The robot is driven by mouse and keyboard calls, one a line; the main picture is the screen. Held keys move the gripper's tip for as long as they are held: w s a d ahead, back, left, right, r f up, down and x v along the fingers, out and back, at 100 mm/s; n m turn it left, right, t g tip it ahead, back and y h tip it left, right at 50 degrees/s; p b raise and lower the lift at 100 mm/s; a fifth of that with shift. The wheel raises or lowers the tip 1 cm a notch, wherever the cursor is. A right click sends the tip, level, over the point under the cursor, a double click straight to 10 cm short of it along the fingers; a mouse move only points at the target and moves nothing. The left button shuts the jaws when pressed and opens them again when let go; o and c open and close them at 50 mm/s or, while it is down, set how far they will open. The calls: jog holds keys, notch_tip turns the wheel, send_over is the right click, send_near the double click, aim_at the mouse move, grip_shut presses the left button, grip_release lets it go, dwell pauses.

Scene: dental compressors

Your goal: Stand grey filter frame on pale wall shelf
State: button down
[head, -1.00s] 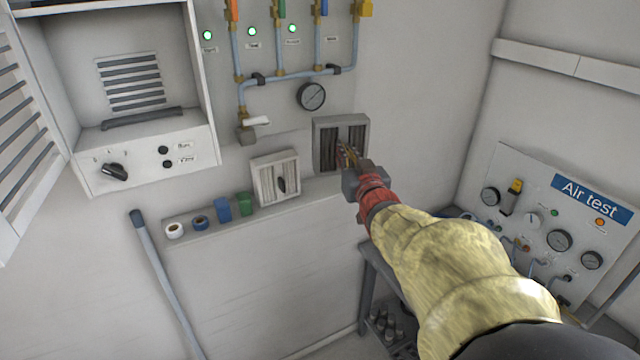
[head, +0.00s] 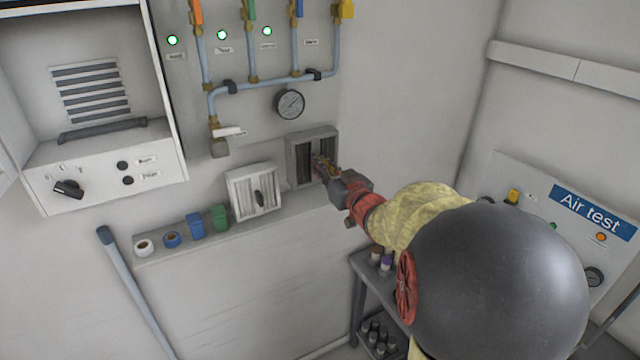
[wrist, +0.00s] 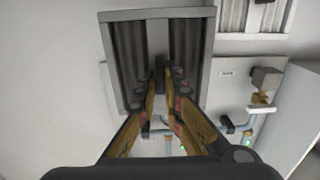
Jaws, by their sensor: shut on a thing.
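The grey filter frame (head: 298,166), with dark pleated slats, is upright against the back wall above the right part of the pale wall shelf (head: 306,206). My gripper (head: 322,168) is shut on its middle part from the front right. In the wrist view the grey frame (wrist: 187,55) fills the upper middle, with my gripper's fingers (wrist: 160,88) closed at its centre. I cannot tell whether the frame's lower edge touches the shelf.
A whitish filter frame (head: 240,197) stands on the shelf just left of the grey one. Further left are a green block (head: 219,218), a blue block (head: 195,225) and two tape rolls (head: 172,240). A gauge (head: 289,104) and pipes are above.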

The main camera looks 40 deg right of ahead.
jog(key=w+d+f, duration=0.1)
jog(key=f, duration=0.1)
jog(key=w+d+f, duration=0.1)
jog(key=d+f, duration=0.1)
jog(key=w+d+f, duration=0.1)
jog(key=w, duration=0.1)
jog(key=shift+w+d+f, duration=0.1)
jog(key=shift+d+f, duration=0.1)
jog(key=shift+f, duration=0.2)
jog(key=shift+w+d+f, duration=0.25)
jog(key=shift+d+f, duration=0.05)
jog(key=shift+f, duration=1.65)
jog(key=shift+b, duration=0.3)
jog(key=shift+f, duration=0.25)
jog(key=c, duration=1.9)
grip_release()
